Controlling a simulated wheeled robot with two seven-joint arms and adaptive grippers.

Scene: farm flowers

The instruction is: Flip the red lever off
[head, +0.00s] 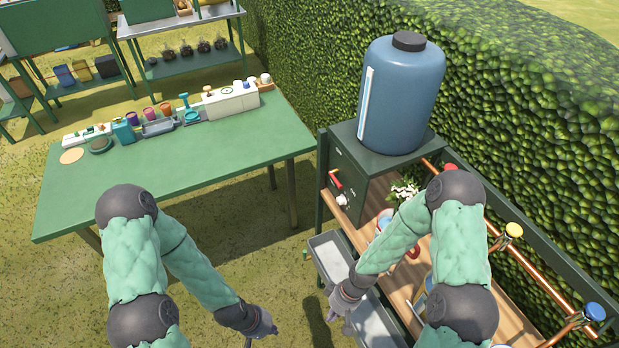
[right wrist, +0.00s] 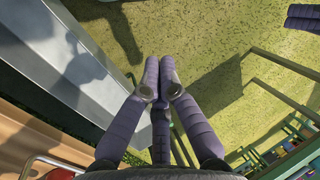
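The red lever (head: 336,180) sits on the front of a dark green box (head: 370,158) under a blue water tank (head: 402,95) in the head view. A white-and-dark knob or spout (head: 342,200) is just below it. My right gripper (head: 338,312) is below the lever, over the grey trough, apart from the lever.
A grey trough (head: 330,255) runs along the wooden bench (head: 400,280), which holds white flowers (head: 403,191) and copper pipes with a yellow valve (head: 513,230) and a blue valve (head: 595,311). A green table (head: 190,165) stands left. Grass lies between; a hedge is behind.

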